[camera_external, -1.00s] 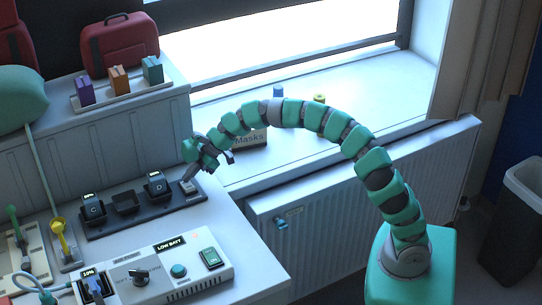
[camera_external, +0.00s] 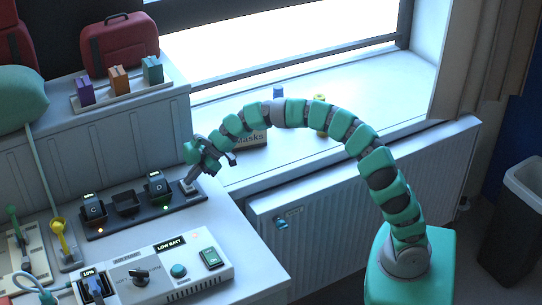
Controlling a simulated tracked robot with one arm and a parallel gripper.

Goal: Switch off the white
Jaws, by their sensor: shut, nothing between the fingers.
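A small white switch (camera_external: 190,188) sits at the right end of a dark charging strip (camera_external: 140,216) on the white counter. My gripper (camera_external: 186,181) is shut and points down at this switch, with its tips at or just above it. I cannot tell whether they touch. The fingers partly cover the switch, so its position is hard to read. Small lights glow on the strip, orange in front of the dark block marked C (camera_external: 93,209) and green in front of the block marked D (camera_external: 156,187).
A grey box (camera_external: 140,274) with a knob, a green button and a "LOW BATT" label stands in front of the strip. A "Masks" box (camera_external: 253,138) is on the sill behind my arm. Coloured blocks (camera_external: 119,79) stand on a ledge. A bin (camera_external: 515,220) is at right.

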